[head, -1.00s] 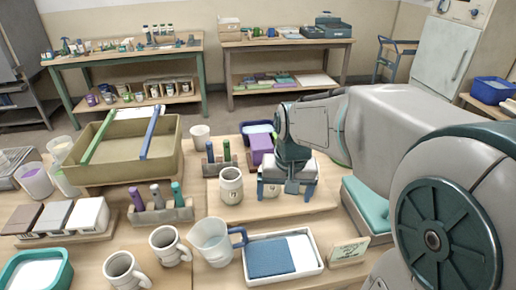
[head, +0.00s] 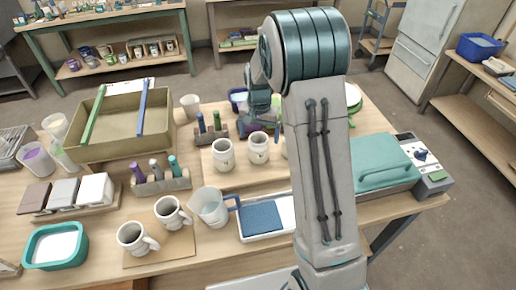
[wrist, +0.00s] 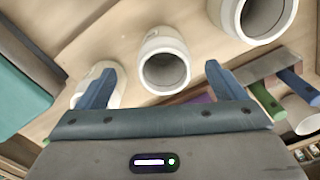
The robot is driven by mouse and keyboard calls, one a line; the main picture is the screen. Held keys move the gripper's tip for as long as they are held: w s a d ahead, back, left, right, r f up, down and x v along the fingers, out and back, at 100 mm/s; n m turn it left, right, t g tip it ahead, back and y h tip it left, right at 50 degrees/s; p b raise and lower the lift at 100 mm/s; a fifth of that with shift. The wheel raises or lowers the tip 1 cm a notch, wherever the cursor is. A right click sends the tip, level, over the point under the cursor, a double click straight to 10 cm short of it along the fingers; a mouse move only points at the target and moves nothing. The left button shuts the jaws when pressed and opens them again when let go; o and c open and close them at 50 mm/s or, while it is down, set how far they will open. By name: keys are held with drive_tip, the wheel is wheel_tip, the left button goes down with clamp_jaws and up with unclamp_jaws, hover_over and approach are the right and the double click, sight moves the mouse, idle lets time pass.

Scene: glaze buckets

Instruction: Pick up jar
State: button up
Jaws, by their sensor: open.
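Three pale jars with dark marks stand on a wooden board (head: 240,172). The left jar (head: 223,154) and middle jar (head: 258,148) show clearly in the head view; the third is mostly hidden behind my arm. In the wrist view, the middle jar (wrist: 165,62) lies between and ahead of my open, empty fingers, its dark mouth facing the camera. Another jar (wrist: 258,18) is at the upper right, and one (wrist: 100,88) is partly behind the left finger.
A teal-lidded box (head: 384,162) is at the right.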

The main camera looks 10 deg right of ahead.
sight(258, 143)
wheel_tip(258, 143, down, 2)
drive_tip(key=shift+f, duration=0.2)
drive_tip(key=shift+w+f+p, duration=0.2)
drive_tip(key=shift+f+p, duration=0.15)
drive_tip(key=shift+f, duration=0.5)
drive_tip(key=shift+w+f+p, duration=0.15)
drive_tip(key=shift+f+p, duration=0.2)
drive_tip(key=shift+f, duration=0.55)
drive_tip(key=shift+w+f+p, duration=0.2)
drive_tip(key=shift+f+p, duration=0.15)
drive_tip(key=shift+f, duration=0.5)
drive_tip(key=c, duration=1.3)
